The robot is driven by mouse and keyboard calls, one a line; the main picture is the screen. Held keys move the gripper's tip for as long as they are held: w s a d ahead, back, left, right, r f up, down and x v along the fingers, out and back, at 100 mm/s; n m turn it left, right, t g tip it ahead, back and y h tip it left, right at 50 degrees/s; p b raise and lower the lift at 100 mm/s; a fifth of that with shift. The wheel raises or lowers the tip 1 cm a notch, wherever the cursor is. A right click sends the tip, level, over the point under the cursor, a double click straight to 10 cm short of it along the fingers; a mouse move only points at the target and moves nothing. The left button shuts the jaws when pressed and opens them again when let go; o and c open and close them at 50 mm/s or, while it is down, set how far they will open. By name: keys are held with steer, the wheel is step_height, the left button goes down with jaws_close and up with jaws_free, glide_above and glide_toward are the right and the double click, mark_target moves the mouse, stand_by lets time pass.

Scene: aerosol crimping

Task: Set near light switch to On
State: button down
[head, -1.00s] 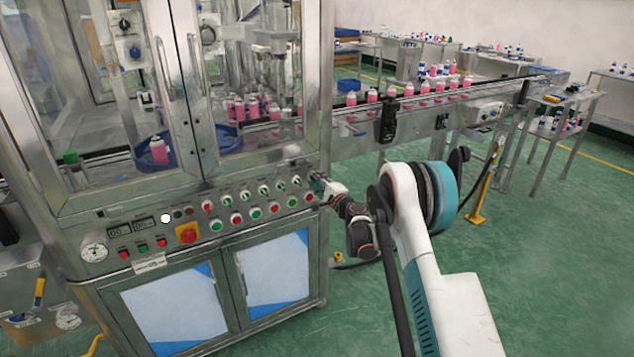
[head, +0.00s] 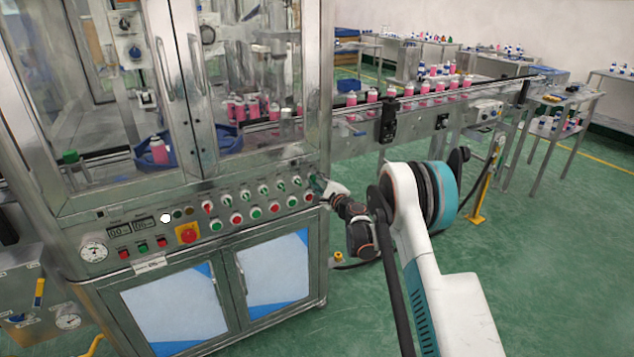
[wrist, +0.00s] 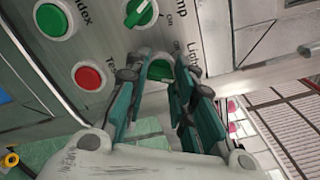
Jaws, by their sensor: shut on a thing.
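The light switch is a green rotary knob (wrist: 160,70), in the wrist view beside a partly hidden label beginning "Ligh". My gripper (wrist: 160,76) has its green fingers on both sides of this knob, shut on it. The knob's pointer direction is mostly hidden between the fingers. In the head view my gripper (head: 317,184) is at the right end of the upper row of the control panel (head: 150,232), and it hides the switch there.
Another green selector (wrist: 140,12), a green button (wrist: 52,20) and a red button (wrist: 89,78) are close by on the panel. A red emergency stop (head: 188,233) is further left. The conveyor (head: 350,130) with pink cans runs behind my arm.

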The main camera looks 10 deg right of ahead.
steer(key=c, duration=1.4)
jaws_free()
steer(key=shift+o, duration=0.2)
steer(key=shift+s+d, duration=0.1)
steer(key=v, duration=1.2)
steer(key=s+a+r+n+g, duration=0.1)
steer(key=s+a+r+n, duration=0.15)
steer(key=r, duration=0.35)
steer(key=s+a+r+n+g, duration=0.2)
steer(key=a+r+n, duration=0.1)
steer(key=r+n, duration=0.15)
steer(key=s+a+r+n+g, duration=0.2)
steer(key=s+r, duration=0.2)
steer(key=s, duration=0.3)
steer(key=s+a+r+n+g, duration=0.1)
steer(key=s+a+r+n, duration=0.1)
steer(key=s+r+n, duration=0.3)
steer(key=s+d+f+n+g+h, duration=0.1)
steer(key=s+d+n+h, duration=0.1)
steer(key=s, duration=0.9)
steer(key=s+d+f+n+g+h, duration=0.1)
steer(key=s+f+n, duration=0.1)
steer(key=s, duration=0.8)
steer(key=s+d+f+n+g+h, duration=0.1)
steer(key=s+d+n+g+h, duration=0.1)
steer(key=s, duration=0.9)
steer(key=shift+s+d+f+n+h, duration=0.2)
steer(key=shift+s+d+n+h, duration=0.1)
steer(key=shift+d, duration=0.05)
